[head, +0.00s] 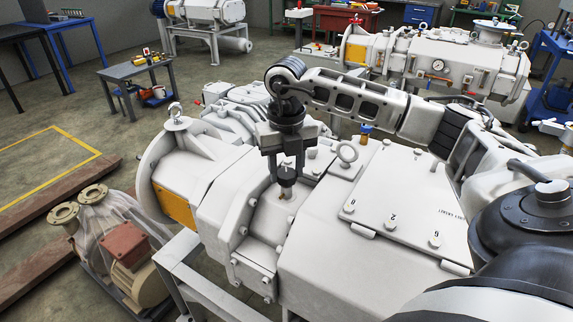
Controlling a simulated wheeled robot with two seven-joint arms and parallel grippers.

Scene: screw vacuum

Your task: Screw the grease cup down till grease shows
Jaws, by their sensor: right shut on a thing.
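My right gripper (287,165) comes in from the right and points straight down over the white screw vacuum pump (320,240). Its fingers are shut on the dark grease cup (287,176). The cup stands upright on a small brass-coloured fitting (284,193) on the sloping white housing. The fingers hide part of the cup's sides. I cannot make out any grease at this size.
A wrapped pump (120,245) sits at lower left. A small grey table (135,69) stands farther back.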

